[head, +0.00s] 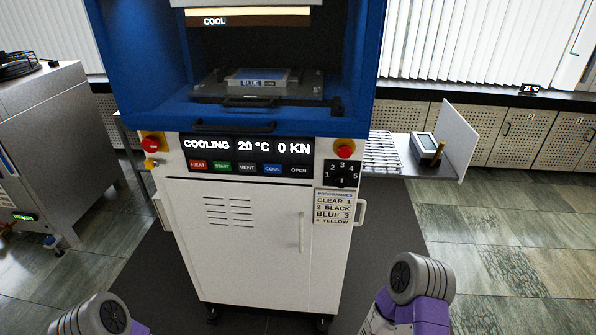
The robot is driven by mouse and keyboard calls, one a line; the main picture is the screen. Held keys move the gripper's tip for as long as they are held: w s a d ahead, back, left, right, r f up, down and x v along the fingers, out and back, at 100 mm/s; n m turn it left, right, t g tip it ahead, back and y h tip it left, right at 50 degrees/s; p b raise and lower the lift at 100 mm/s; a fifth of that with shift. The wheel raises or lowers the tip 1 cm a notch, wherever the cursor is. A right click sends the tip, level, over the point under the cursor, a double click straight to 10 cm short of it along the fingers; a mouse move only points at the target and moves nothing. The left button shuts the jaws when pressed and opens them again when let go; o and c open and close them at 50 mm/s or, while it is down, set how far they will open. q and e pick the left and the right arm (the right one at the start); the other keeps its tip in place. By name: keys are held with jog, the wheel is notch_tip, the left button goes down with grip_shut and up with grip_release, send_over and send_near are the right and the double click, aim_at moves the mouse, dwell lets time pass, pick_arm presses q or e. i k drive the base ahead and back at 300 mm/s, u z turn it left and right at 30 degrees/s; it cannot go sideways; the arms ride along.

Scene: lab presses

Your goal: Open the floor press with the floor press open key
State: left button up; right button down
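The floor press (240,250) is a white cabinet with a blue upper housing, standing straight ahead in the head view. Its display (235,146) reads COOLING, 20 °C, 0 KN. Below it is a row of keys; the open key (299,170) is at the right end, dark with white letters, right of the blue COOL key (272,169). Inside the housing, a mould marked BLUE (262,78) lies on the lower plate, with a gap below the upper part marked COOL. Only elbow-like parts of my arms show at the bottom corners; neither gripper is in view.
Red buttons (345,150) flank the panel; a numbered dial (342,173) and programme list sit at its right. A side shelf (383,152) holds a small device (427,146). A grey machine (50,140) stands left. The floor before the press looks clear.

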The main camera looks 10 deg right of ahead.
aim_at(297, 169)
jog(key=k, duration=0.5)
jog(key=z, duration=1)
jog(key=i, duration=1)
jog(key=u, duration=1.65)
